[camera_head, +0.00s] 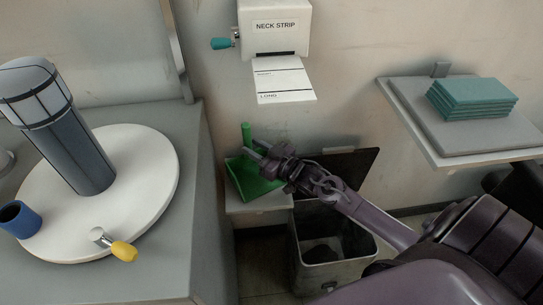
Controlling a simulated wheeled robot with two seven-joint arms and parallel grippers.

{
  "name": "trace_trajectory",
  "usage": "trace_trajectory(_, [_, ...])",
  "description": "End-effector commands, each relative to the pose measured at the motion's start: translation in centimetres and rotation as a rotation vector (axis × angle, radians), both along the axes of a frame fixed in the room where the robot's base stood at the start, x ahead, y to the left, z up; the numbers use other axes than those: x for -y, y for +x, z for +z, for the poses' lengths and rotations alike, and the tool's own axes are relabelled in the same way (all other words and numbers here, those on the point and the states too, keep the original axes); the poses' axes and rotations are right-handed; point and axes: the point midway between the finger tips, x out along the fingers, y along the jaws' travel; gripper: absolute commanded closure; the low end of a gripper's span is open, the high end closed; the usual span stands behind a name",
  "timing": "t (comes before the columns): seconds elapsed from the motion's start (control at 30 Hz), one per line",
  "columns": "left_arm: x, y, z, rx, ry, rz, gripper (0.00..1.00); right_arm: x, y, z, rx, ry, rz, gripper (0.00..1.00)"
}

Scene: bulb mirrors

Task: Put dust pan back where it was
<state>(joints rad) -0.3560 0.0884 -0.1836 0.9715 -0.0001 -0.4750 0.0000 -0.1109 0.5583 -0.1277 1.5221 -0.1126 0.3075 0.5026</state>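The green dust pan (246,182) is at the centre, with its handle (247,132) pointing up and its scoop low. It is at a small pale ledge (262,203) by the wall; I cannot tell whether it rests on the ledge or hangs just above it. My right gripper (254,149) comes in from the right, with its fingertips at the lower part of the handle. The fingers overlap the handle, and it is unclear whether they grip it or stand apart around it. The gripper hides part of the scoop's right side. My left gripper is not in view.
An open grey bin (345,268) with a dark raised lid stands below my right arm. A neck strip dispenser (275,28) hangs above. A shelf (470,148) with teal towels (472,100) is right. A counter (120,270) with a round white turntable (150,170) is left.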

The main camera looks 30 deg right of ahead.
Motion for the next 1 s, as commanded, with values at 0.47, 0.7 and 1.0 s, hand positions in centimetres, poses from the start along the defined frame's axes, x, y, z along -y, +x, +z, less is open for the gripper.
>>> trace_trajectory(0.47, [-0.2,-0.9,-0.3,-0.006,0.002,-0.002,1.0,2.3,-6.7,0.1,-0.001,-0.001,0.001,0.7])
trace_trajectory(0.7, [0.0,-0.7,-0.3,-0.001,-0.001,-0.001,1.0,2.4,-7.0,0.1,0.001,-0.001,0.001,0.7])
trace_trajectory(1.0, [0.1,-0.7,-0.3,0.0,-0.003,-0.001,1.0,2.4,-7.0,0.1,0.0,-0.001,0.001,0.7])
